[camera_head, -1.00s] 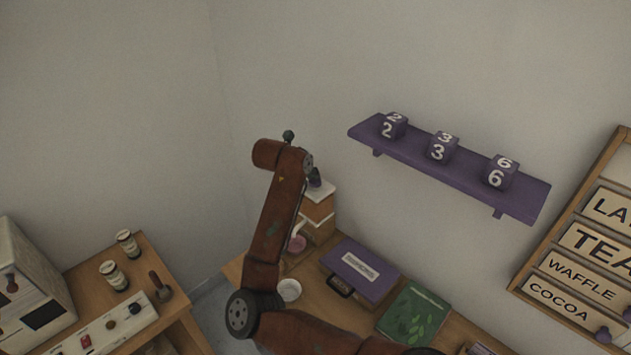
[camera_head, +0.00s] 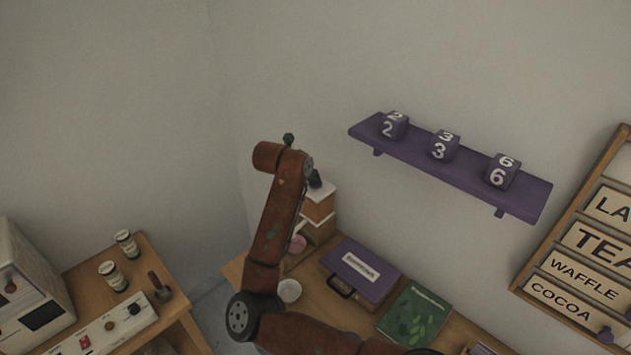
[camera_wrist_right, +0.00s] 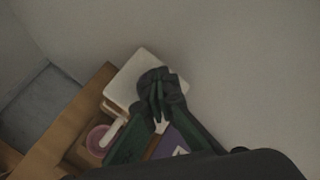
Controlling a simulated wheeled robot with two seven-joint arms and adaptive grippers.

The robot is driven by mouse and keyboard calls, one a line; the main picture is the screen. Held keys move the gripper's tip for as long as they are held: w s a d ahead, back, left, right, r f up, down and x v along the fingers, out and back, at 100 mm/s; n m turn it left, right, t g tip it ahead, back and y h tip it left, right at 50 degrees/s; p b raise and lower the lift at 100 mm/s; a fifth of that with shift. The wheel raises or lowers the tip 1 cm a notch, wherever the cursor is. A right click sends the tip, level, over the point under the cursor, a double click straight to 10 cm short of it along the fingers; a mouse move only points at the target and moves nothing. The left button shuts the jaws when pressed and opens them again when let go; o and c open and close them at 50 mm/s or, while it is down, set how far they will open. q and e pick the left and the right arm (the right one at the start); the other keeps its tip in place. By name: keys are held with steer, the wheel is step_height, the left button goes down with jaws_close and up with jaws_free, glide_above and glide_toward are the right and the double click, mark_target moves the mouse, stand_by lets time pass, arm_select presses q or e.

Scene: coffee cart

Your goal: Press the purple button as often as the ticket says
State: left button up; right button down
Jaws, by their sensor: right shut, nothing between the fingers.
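My right arm (camera_head: 273,222) rises in the head view and bends over at the top. My right gripper (camera_head: 315,182) shows there as a small dark shape just above a white-topped wooden box (camera_head: 321,195). In the right wrist view the dark fingers (camera_wrist_right: 160,118) are closed together, with nothing between them, over the white top (camera_wrist_right: 128,84). I cannot tell whether they touch it. I cannot make out the purple button; the fingers may hide it. I see no ticket that I can identify with a number on it. My left gripper is not in view.
A pinkish round thing (camera_head: 298,243) and a white cup (camera_head: 289,291) are near the box. A purple case (camera_head: 362,268) and a green book (camera_head: 415,316) lie to the right. A purple shelf (camera_head: 450,172) with number cubes 2, 3, 6 hangs above. A machine (camera_head: 30,290) stands left.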

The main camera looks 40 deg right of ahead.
mark_target(314, 183)
steer(key=shift+f, duration=0.45)
steer(key=shift+r, duration=0.15)
stand_by(0.3)
steer(key=shift+r+p, duration=0.65)
steer(key=shift+r, duration=0.5)
steer(key=shift+r+p, duration=1.5)
steer(key=shift+r, duration=1.1)
steer(key=shift+f, duration=0.1)
steer(key=shift+d, duration=0.1)
